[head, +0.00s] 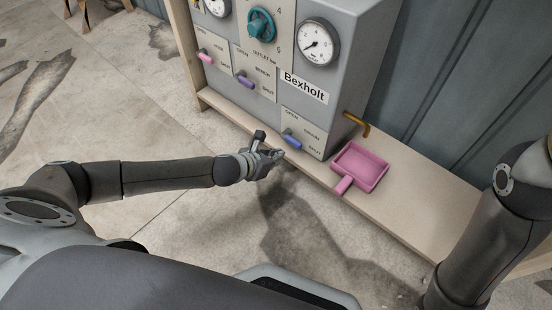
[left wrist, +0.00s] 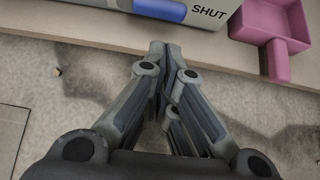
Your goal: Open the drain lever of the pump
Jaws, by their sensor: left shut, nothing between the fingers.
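The pump (head: 290,80) is a grey box labelled Bexholt. Its drain lever (head: 292,140) is a blue handle low on the front panel, beside the words OPEN, DRAIN and SHUT. The handle lies slanted, its lower right end toward SHUT. In the left wrist view the drain lever (left wrist: 160,10) shows at the top edge, partly cut off, left of the word SHUT. My left gripper (head: 277,155) is shut and empty, just in front of and left of the lever, apart from it. In the left wrist view its fingertips (left wrist: 159,47) meet below the lever. My right gripper is out of view.
Pink (head: 205,58) and purple (head: 246,83) levers and a teal knob (head: 261,24) are higher on the panel. The floor in front is clear.

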